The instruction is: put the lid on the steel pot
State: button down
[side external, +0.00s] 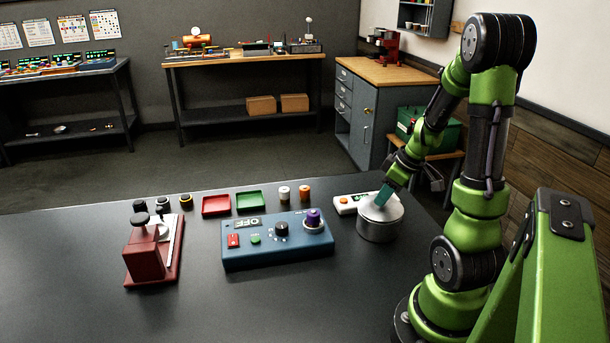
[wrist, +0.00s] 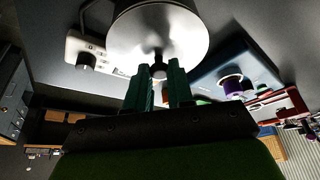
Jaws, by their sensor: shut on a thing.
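The steel pot (side external: 378,232) stands upright on the dark table, at the right of the side view. A round, shiny lid (side external: 372,212) is at the pot's top and covers its opening. I cannot tell whether it rests fully on the rim or sits slightly above it. My gripper (side external: 384,194) is above the lid, with its teal fingers pointing down. In the wrist view the lid (wrist: 158,25) is a large pale disc, and my gripper (wrist: 158,72) has its fingers on both sides of the small dark knob (wrist: 158,69), shut on it. The pot's inside is hidden.
A white device (side external: 346,204) with an orange button stands close behind the pot. A blue control box (side external: 277,240) with knobs is to its left. A red press (side external: 150,255), red tray (side external: 216,205) and green tray (side external: 250,201) are farther left. The front table is clear.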

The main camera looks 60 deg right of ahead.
jog(key=shift+c, duration=2.2)
grip_release()
jog(key=shift+r, duration=3.55)
jog(key=shift+c, duration=0.2)
grip_shut()
